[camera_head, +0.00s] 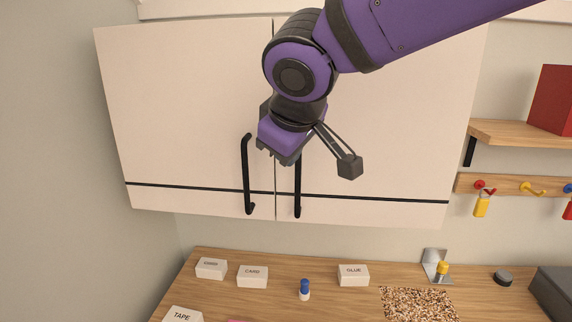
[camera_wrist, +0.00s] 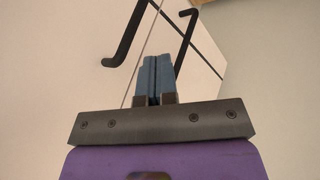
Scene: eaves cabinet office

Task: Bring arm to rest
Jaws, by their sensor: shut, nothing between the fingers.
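My purple arm reaches in from the upper right in the head view. My gripper (camera_wrist: 154,78) shows in the wrist view with its two blue-grey fingers together and nothing between them. In the head view, my gripper (camera_head: 278,160) is in front of the white wall cabinet (camera_head: 180,100), near its two black bar handles. The left handle (camera_head: 248,175) is in clear view. The right handle (camera_head: 298,190) is partly hidden behind my gripper. I cannot tell the exact gap between gripper and handles. Both cabinet doors look shut.
Below is a wooden desk (camera_head: 330,305) with white labelled boxes (camera_head: 252,276), a blue-capped bottle (camera_head: 304,290) and a speckled mat (camera_head: 418,303). At right are a wooden shelf (camera_head: 515,133) with a red box (camera_head: 553,100), and a hook rail (camera_head: 510,186).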

